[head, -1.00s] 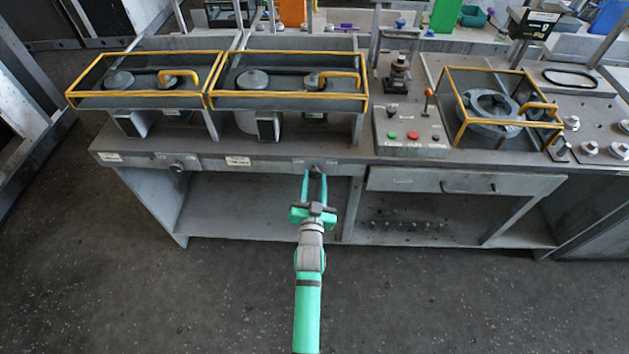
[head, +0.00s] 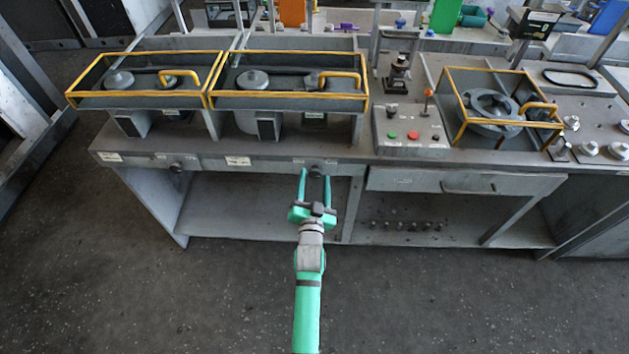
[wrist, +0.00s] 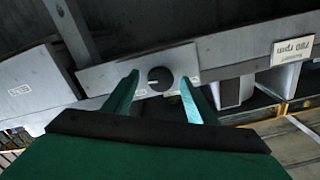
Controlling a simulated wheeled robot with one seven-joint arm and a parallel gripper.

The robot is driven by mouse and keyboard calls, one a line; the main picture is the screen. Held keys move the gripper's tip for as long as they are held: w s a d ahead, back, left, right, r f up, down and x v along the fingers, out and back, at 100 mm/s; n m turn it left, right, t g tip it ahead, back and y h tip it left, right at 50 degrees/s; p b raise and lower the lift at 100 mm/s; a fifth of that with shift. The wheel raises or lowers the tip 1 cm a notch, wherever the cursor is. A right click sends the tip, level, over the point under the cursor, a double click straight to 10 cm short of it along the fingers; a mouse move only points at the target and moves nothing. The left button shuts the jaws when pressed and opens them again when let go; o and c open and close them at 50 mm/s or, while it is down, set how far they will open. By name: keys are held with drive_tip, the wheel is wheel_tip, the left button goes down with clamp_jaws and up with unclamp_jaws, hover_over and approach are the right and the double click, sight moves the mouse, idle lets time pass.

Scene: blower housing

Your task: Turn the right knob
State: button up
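The right knob (head: 316,170) is a small dark round knob on the grey front panel of the bench, under the middle yellow-framed housing. In the wrist view the knob (wrist: 160,78) shows between my fingers, with a pale line across its face. My gripper (head: 315,175) is green and points at the panel. Its two fingers (wrist: 160,92) are spread, one on each side of the knob, with visible gaps. I cannot tell how far the tips are from the panel. The left knob (head: 177,167) is on the same panel further left.
Yellow-framed housings (head: 290,95) stand on the bench top. A control box (head: 410,137) with green and red buttons is to the right. A drawer with a handle (head: 468,187) lies right of the knob. The floor before the bench is clear.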

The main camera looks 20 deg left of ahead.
drive_tip(key=shift+s, duration=0.1)
drive_tip(key=v, duration=1)
drive_tip(key=shift+s, duration=0.35)
drive_tip(key=shift+w, duration=0.15)
drive_tip(key=s+d+f+g+h, duration=0.15)
drive_tip(key=s+d, duration=0.35)
drive_tip(key=s, duration=0.5)
drive_tip(key=s+d+f+t+h, duration=0.1)
drive_tip(key=s+d+h, duration=0.1)
drive_tip(key=s+d, duration=0.55)
drive_tip(key=s+d+r, duration=0.2)
drive_tip(key=s+r, duration=0.1)
drive_tip(key=s, duration=0.5)
drive_tip(key=s+d+r+n+g+h, duration=0.1)
drive_tip(key=s+d+r, duration=0.1)
drive_tip(key=s, duration=0.6)
drive_tip(key=shift+r, duration=0.55)
drive_tip(key=shift+s+g+h, duration=0.1)
drive_tip(key=shift+g+h, duration=0.15)
